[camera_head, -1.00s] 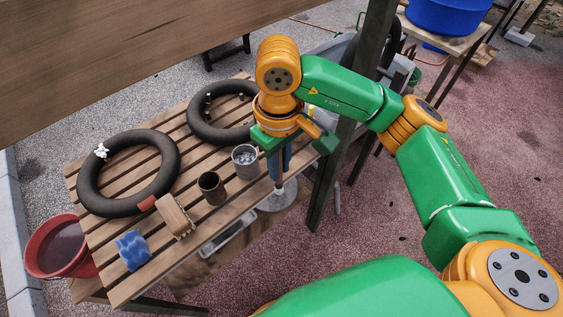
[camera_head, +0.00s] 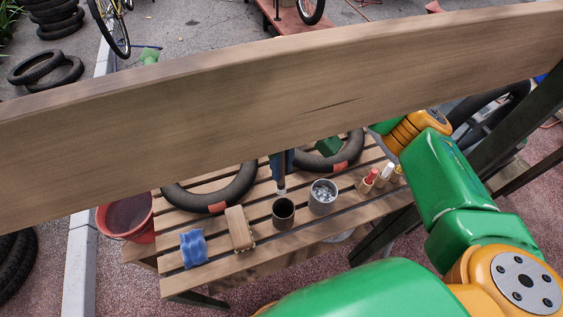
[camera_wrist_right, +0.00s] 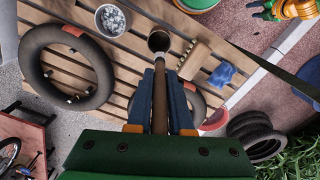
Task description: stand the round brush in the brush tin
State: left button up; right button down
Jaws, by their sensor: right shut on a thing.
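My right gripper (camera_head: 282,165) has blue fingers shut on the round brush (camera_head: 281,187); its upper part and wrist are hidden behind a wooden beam. The brush points down above the dark brush tin (camera_head: 283,214), which stands upright on the slatted bench. In the head view the brush's lower end is just behind and above the rim. In the right wrist view the brush (camera_wrist_right: 160,105) lies between the fingers (camera_wrist_right: 160,74) and its far end overlaps the tin's near edge (camera_wrist_right: 159,41); I cannot tell whether they touch. My left gripper is out of view.
The wide beam (camera_head: 300,95) crosses the head view. A metal tin of small parts (camera_head: 323,197) stands right of the brush tin, a wooden block brush (camera_head: 240,228) left of it. A blue cloth (camera_head: 193,248), black tyres (camera_head: 215,193), small bottles (camera_head: 368,181) and a red bucket (camera_head: 126,215) are around.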

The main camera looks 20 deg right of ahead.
aim_at(284, 184)
jog(key=f+b, duration=0.1)
jog(key=f, duration=0.2)
jog(key=f+b, duration=0.1)
jog(key=f, duration=0.2)
jog(key=shift+s+d+b, duration=0.2)
jog(key=shift+b, duration=0.2)
notch_tip(284, 184, down, 7)
jog(key=b, duration=0.8)
jog(key=shift+r, duration=0.1)
jog(key=c, duration=0.7)
grip_release()
jog(key=shift+c, duration=0.2)
notch_tip(284, 184, up, 7)
jog(key=shift+r, duration=0.1)
